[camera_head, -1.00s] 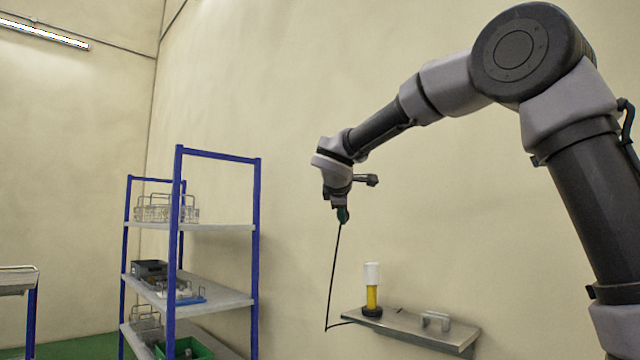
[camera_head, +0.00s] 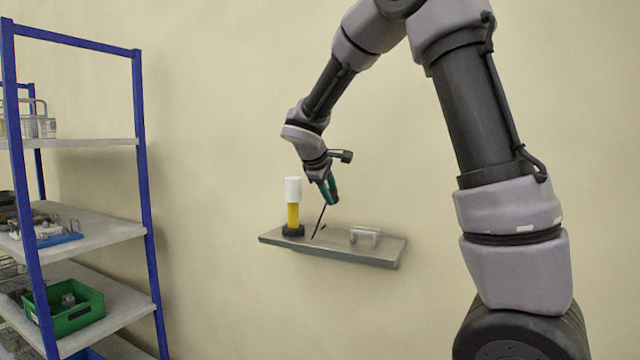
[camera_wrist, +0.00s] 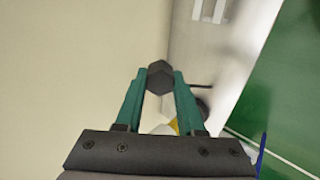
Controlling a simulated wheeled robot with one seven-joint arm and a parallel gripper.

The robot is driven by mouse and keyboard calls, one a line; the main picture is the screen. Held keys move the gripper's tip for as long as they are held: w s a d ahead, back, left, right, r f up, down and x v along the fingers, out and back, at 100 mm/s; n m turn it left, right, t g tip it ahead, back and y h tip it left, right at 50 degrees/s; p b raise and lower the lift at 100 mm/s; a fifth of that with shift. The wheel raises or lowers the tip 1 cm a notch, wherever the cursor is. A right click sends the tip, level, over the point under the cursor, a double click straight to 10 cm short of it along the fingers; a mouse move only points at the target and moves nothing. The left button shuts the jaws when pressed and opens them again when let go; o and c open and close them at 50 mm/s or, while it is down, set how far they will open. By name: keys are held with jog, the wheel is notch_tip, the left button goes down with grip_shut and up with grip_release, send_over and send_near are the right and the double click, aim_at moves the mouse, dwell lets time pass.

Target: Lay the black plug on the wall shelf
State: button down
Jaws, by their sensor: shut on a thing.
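My gripper (camera_head: 331,200) has teal fingers and hangs, tilted, over the wall shelf (camera_head: 340,249), a narrow grey board. In the wrist view the fingers of my gripper (camera_wrist: 159,78) are shut on the black plug (camera_wrist: 159,73), a dark hexagonal piece at their tips. In the head view the plug is too small to make out. A thin black cord (camera_head: 319,222) runs from the fingertips down to the shelf. The shelf also shows beneath the fingers in the wrist view (camera_wrist: 208,52).
A yellow cylinder (camera_head: 293,214) with a white top and black base stands on the shelf's left end. A pale handle (camera_head: 365,236) sits on its right half. A blue-framed rack (camera_head: 140,190) with loaded shelves stands at the left. Bare shelf lies between cylinder and handle.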

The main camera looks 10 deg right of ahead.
jog(key=shift+f, duration=4.6)
jog(key=shift+c, duration=2.2)
grip_release()
jog(key=shift+s, duration=0.1)
jog(key=shift+v, duration=3.55)
jog(key=shift+a, duration=0.1)
